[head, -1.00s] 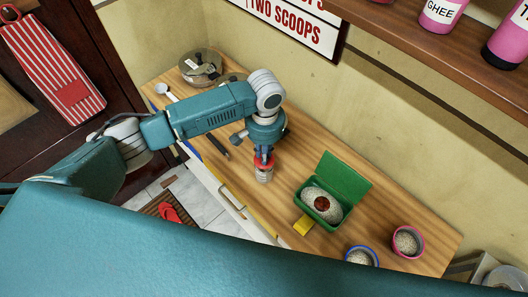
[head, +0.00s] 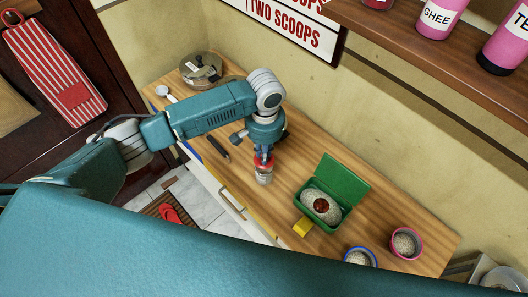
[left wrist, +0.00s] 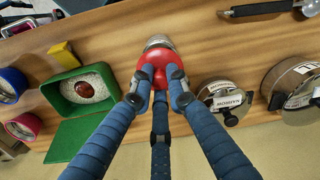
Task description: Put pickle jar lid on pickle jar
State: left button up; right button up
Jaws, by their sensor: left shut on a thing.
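My left gripper (head: 263,156) is shut on a red piece that looks like the pickle jar lid (left wrist: 153,70). The lid is at the top of a small pale jar (head: 264,177), above the left part of the wooden counter. In the left wrist view, the fingers close around the red lid, and the greyish jar (left wrist: 159,42) shows just beyond it. Lid and jar look in line and touching; I cannot tell whether the lid is fully seated, or whether the jar rests on the counter. My right gripper is not in view.
An open green box (head: 342,211) with white grains and a red round piece stands to the right on the counter (head: 390,205). A yellow block (head: 303,227), a blue-rimmed bowl (head: 360,257) and a pink-rimmed bowl (head: 406,243) are near it. Round tins (head: 200,68) stand at the back left.

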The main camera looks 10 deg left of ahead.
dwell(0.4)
pick_arm(q)
jog(key=o, duration=0.6)
jog(key=shift+c, duration=0.2)
jog(key=shift+r, duration=0.1)
notch_tip(320, 180, up, 11)
dwell(0.6)
jog(key=shift+d, duration=0.1)
dwell(0.3)
